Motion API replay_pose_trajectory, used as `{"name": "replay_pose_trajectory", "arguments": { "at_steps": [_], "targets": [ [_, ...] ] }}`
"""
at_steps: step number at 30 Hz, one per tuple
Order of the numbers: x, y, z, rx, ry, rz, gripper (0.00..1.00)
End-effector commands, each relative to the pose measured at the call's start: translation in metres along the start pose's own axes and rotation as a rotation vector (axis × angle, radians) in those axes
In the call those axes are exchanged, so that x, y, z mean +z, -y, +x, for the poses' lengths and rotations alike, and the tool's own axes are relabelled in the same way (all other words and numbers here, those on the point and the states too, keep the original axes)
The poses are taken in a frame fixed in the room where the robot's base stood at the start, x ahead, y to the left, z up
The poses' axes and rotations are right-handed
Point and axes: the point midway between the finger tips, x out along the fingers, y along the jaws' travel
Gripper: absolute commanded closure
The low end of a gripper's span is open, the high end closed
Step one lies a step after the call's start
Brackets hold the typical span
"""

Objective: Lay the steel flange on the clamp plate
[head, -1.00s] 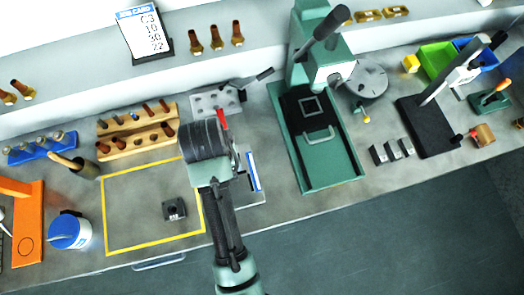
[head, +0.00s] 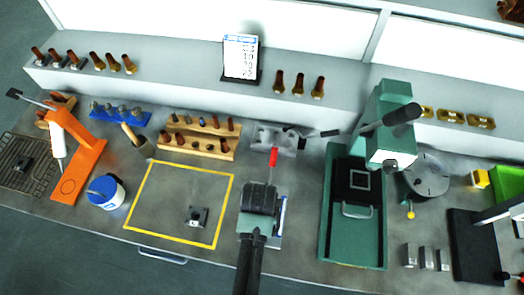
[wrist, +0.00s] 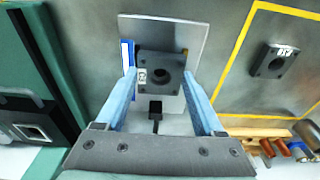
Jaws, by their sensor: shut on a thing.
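The steel flange (wrist: 160,73) is a dark square block with a round hole and a small white tag. My gripper (wrist: 158,72) is shut on it, a blue finger at each side. The light grey clamp plate (wrist: 186,33) lies beneath it in the wrist view. I cannot tell whether the flange touches the plate. In the head view my gripper (head: 258,205) hides the flange and most of the plate (head: 281,216). A red clamp handle (head: 272,158) stands just behind my gripper.
A similar dark block (head: 197,216) lies inside the yellow outline (head: 178,164). A green press (head: 353,215) stands to the right. Wooden racks (head: 200,135) and a grey perforated plate (head: 275,138) are behind. A white-and-blue tub (head: 106,192) is at left.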

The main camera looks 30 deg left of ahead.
Motion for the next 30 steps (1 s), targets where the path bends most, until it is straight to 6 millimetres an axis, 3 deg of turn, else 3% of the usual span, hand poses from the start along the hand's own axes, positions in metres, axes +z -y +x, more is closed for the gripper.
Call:
{"name": "replay_pose_trajectory", "arguments": {
  "at_steps": [5,27,28,30],
  "targets": [
    [0.001,0.000,0.015,0.000,-0.003,0.000,1.00],
    [0.002,0.000,0.028,0.000,-0.004,0.000,1.00],
    [0.003,0.000,0.029,0.000,-0.001,0.000,0.29],
    [0.004,0.000,0.029,0.000,0.000,0.000,0.16]
  ]
}}
